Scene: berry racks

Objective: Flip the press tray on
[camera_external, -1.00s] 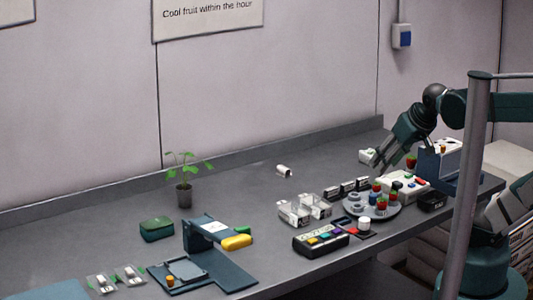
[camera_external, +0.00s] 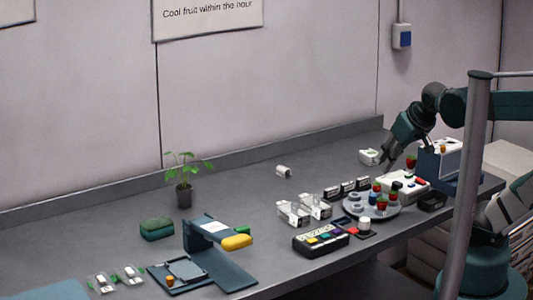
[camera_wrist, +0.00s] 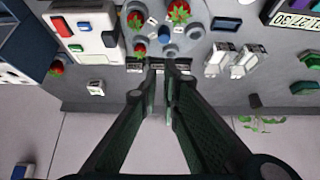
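A teal press (camera_external: 206,232) with a yellow handle (camera_external: 237,242) stands at the front left of the bench in the external view. A flat grey-blue tray (camera_external: 186,269) lies on its base plate, with a small orange knob (camera_external: 170,281) at its front. My gripper (camera_external: 385,160) is far from it, over the right part of the bench. In the wrist view my gripper (camera_wrist: 161,78) points down, its fingertips close together with a narrow gap between them. I see nothing held. The press is outside the wrist view.
A white box with coloured buttons (camera_wrist: 84,32) and a round plate (camera_external: 386,211) with strawberries lie near my gripper. Small black-and-white boxes (camera_external: 347,188), clear punnets (camera_external: 301,210) and a coloured key panel (camera_external: 320,240) lie between it and the press. A potted plant (camera_external: 184,195) stands behind.

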